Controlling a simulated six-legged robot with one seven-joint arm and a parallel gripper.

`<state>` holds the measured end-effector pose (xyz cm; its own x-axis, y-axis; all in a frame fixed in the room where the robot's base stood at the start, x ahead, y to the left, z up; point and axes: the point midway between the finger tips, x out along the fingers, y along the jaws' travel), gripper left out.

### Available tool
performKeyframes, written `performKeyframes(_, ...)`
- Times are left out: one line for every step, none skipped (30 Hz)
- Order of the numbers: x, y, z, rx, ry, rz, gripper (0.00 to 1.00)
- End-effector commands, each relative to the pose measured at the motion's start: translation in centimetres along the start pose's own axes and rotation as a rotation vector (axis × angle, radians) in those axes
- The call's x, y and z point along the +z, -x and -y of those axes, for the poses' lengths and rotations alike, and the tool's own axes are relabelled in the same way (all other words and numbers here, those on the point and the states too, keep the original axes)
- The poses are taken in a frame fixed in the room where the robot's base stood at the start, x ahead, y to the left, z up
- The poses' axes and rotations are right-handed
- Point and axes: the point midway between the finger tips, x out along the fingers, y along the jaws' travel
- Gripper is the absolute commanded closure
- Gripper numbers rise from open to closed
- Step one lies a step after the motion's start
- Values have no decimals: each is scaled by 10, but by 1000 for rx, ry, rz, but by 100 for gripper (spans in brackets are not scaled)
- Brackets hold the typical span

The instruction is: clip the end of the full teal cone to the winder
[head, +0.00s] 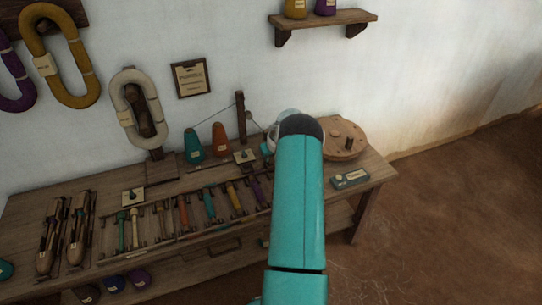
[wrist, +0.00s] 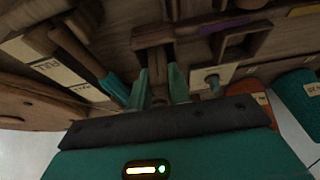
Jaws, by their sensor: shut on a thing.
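A teal cone (head: 194,147) with a pale label stands at the back of the bench, left of an orange cone (head: 220,141). In the wrist view the teal cone (wrist: 301,96) is at the right edge. A dark post (head: 240,117) with thin lines running from it stands right of the cones. A round wooden device (head: 343,141) with a dark peg, possibly the winder, is at the bench's right end. My gripper (wrist: 159,92) is low over the bench; my arm hides it in the head view. Its fingers close on something I cannot make out; brown wood shows between or behind them.
Bobbins (head: 183,214) lie in racks along the bench (head: 185,172). A pale plate with a peg (head: 245,157) sits before the orange cone, and a teal box (head: 350,180) at the front right. A wall shelf (head: 325,20) hangs above. Open floor lies right.

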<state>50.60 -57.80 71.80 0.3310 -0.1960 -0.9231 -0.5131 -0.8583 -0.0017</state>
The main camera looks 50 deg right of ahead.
Motion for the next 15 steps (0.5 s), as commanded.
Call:
performKeyframes(0,0,0,0,0,0,100)
performKeyframes(0,0,0,0,0,0,100)
performKeyframes(0,0,0,0,0,0,100)
performKeyframes(0,0,0,0,0,0,100)
performKeyframes(0,0,0,0,0,0,100)
performKeyframes(0,0,0,0,0,0,100)
performKeyframes(0,0,0,0,0,0,100)
performKeyframes(0,0,0,0,0,0,100)
performKeyframes(0,0,0,0,0,0,79)
performKeyframes(0,0,0,0,0,0,73)
performKeyframes(0,0,0,0,0,0,67)
performKeyframes(0,0,0,0,0,0,59)
performKeyframes(0,0,0,0,0,0,55)
performKeyframes(0,0,0,0,0,0,55)
performKeyframes(0,0,0,0,0,0,55)
